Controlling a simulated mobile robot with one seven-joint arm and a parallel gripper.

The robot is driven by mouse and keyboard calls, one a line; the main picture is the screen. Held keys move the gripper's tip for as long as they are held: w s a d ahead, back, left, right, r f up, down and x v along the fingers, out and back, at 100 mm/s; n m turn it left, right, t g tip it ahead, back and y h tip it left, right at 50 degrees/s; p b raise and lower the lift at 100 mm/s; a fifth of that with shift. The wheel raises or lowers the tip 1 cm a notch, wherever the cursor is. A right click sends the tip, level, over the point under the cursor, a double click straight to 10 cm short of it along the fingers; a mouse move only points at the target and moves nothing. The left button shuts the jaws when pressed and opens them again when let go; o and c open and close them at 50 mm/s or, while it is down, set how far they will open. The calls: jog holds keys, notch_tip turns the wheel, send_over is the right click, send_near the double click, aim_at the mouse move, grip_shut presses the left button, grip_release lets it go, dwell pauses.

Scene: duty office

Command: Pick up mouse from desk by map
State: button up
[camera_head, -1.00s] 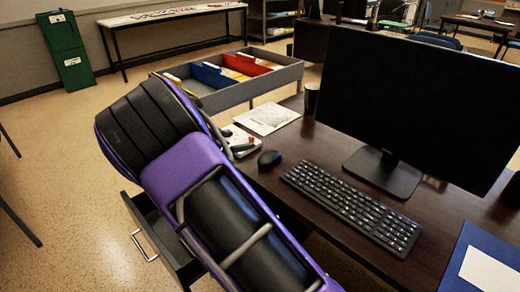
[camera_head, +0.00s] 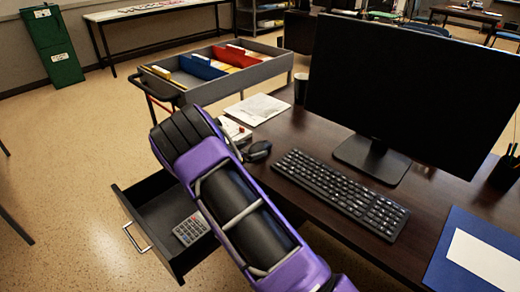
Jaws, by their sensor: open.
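The black mouse (camera_head: 258,151) lies on the dark wooden desk (camera_head: 293,190), left of the keyboard (camera_head: 342,192). My purple and black arm reaches up from the bottom of the picture, its wrist at the desk's left edge. My gripper (camera_head: 238,147) is mostly hidden behind that wrist; a small dark part of it shows close to the mouse's left side. It is open, and I cannot tell whether it touches the mouse. A printed sheet (camera_head: 257,109), perhaps the map, lies just beyond the mouse.
A large monitor (camera_head: 410,90) stands behind the keyboard. A drawer (camera_head: 150,205) stands open below, holding a calculator (camera_head: 191,229). A file trolley (camera_head: 235,88) stands beyond. A blue folder (camera_head: 470,250) lies right.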

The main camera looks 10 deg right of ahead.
aim_at(256, 147)
jog(key=x, duration=0.5)
jog(key=shift+d+r, duration=0.1)
jog(key=shift+d, duration=0.1)
jog(key=c, duration=1.3)
jog(key=shift+r, duration=0.15)
